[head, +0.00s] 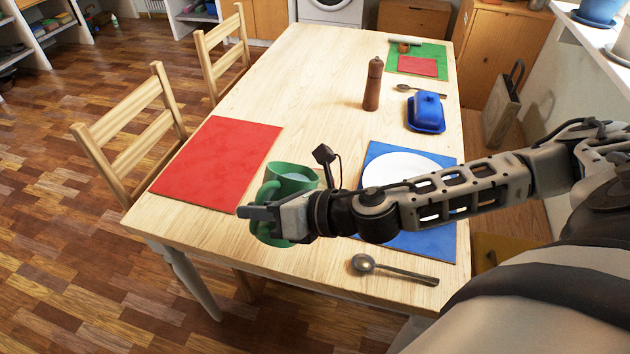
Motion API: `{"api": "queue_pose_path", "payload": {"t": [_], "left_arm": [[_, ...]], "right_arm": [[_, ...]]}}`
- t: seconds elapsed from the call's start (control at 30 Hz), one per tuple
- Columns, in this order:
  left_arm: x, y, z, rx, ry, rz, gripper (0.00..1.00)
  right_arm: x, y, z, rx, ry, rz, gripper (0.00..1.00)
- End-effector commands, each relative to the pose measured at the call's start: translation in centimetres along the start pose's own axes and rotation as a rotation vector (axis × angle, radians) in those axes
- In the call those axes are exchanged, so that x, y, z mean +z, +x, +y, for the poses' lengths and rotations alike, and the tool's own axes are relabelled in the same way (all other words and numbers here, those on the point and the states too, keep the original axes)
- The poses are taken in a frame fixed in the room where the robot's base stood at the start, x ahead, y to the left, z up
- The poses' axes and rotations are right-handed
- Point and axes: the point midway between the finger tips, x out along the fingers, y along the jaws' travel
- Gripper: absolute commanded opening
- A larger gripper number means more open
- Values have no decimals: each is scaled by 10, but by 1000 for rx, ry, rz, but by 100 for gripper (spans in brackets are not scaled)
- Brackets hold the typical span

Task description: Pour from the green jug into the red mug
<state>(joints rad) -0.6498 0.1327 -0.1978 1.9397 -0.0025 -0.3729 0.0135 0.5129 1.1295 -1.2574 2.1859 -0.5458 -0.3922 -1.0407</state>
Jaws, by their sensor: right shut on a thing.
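The green jug (292,171) is at the near left part of the table, just right of the red mat. Its open top shows, with something pale inside. My right gripper (262,212) is shut on the jug at its near side, by the handle. The gripper and wrist hide part of the jug, and I cannot tell whether its base touches the table. The jug looks about upright. I see no red mug in the head view. My left gripper is not in view.
The wooden table (310,75) bears a red mat (218,160), a white plate (400,165) on a blue mat (436,238), a spoon (395,270), a brown pepper mill (373,85) and a blue butter dish (427,110). Chairs (130,125) stand left. The table's middle is clear.

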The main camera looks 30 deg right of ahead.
Motion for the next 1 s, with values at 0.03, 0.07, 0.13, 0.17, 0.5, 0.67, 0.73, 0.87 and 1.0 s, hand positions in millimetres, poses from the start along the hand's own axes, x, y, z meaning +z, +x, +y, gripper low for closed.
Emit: {"api": "queue_pose_path", "payload": {"t": [0.03, 0.07, 0.13, 0.17, 0.5, 0.67, 0.73, 0.87, 1.0], "left_arm": [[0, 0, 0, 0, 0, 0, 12], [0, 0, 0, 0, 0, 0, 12], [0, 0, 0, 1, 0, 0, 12], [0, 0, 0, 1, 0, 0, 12], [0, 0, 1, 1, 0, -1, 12], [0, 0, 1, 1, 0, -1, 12], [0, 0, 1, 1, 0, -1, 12], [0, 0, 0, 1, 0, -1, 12], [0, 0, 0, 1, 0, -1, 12]], "right_arm": [[4, 0, 1, 5, -1, -6, 0], [4, -1, 1, 6, 2, -6, 0], [5, -1, 1, 8, 8, -6, 0], [6, -1, 1, 10, 10, -6, 0], [12, -4, 0, 21, 38, -6, 0], [14, -5, 0, 27, 52, -4, 0], [14, -5, 0, 30, 57, -4, 0], [15, -5, 0, 31, 63, -5, 0], [16, -6, 0, 33, 68, -6, 0]]}}
